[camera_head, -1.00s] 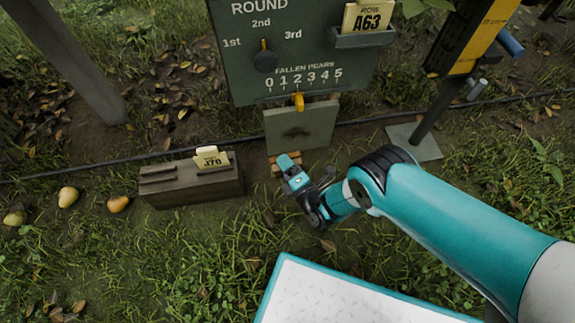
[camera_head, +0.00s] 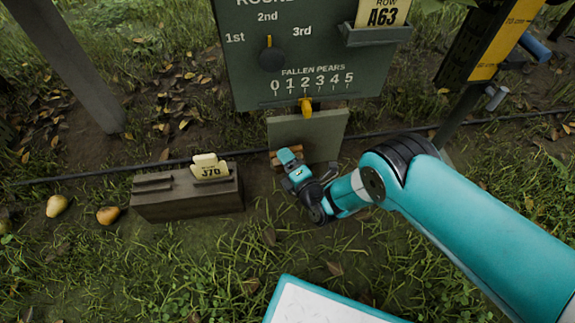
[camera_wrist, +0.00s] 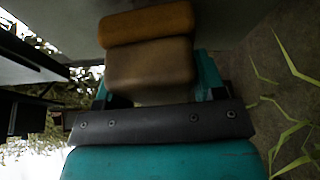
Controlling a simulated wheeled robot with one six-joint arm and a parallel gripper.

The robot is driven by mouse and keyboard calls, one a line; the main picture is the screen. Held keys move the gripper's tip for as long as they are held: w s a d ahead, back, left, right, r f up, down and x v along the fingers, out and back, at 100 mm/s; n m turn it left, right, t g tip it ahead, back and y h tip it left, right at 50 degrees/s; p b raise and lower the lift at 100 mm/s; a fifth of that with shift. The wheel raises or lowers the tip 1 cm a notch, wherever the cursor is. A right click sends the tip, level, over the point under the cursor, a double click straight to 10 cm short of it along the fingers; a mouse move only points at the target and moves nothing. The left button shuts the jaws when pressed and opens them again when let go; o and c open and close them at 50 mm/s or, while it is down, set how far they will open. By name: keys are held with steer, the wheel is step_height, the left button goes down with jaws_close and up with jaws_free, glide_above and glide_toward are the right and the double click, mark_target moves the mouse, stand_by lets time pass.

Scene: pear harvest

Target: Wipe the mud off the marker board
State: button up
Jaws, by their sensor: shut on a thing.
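The marker board (camera_head: 308,126) is a small plain grey-green panel low under the larger sign. No dark smear shows on the part of it in view; my gripper hides some of its lower left. My gripper (camera_head: 290,160) is in front of its lower left edge in the head view. In the wrist view my gripper (camera_wrist: 150,100) is shut on a two-tone block like a sponge, with a tan part (camera_wrist: 150,65) and an orange-brown part (camera_wrist: 147,24). I cannot tell whether the block touches the board.
The dark green sign (camera_head: 305,45) hangs above with an orange pointer (camera_head: 306,106). A wooden box (camera_head: 187,198) with a card stands at left, near fallen pears (camera_head: 108,215). A dark hose runs behind. A post with a yellow panel (camera_head: 502,38) stands right.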

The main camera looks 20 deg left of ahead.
mark_target(320, 144)
steer(key=shift+w+a+b, duration=0.55)
steer(key=shift+w+b, duration=0.25)
steer(key=shift+b, duration=0.15)
stand_by(0.5)
steer(key=shift+d, duration=0.1)
steer(key=shift+w+d+r+p, duration=0.25)
steer(key=shift+w+d+p, duration=0.15)
steer(key=shift+p, duration=0.6)
steer(key=shift+w+d+p, duration=0.25)
steer(key=shift+d+p, duration=0.4)
steer(key=shift+p, duration=0.2)
steer(key=shift+w+d+f+p, duration=0.2)
steer(key=shift+w+d+p, duration=0.15)
steer(key=shift+d+p, duration=0.35)
steer(key=shift+w+d+r+p, duration=0.15)
steer(key=shift+w+d+p, duration=0.5)
steer(key=shift+d, duration=0.2)
steer(key=shift+w+d+p, duration=0.45)
steer(key=shift+w+d, duration=0.2)
steer(key=shift+d, duration=0.25)
steer(key=shift+w+d+p, duration=0.3)
steer(key=shift+w+d, duration=0.15)
steer(key=shift+d, duration=0.35)
steer(key=shift+w+d+p, duration=0.3)
steer(key=shift+w+d, duration=0.1)
steer(key=shift+d, duration=0.4)
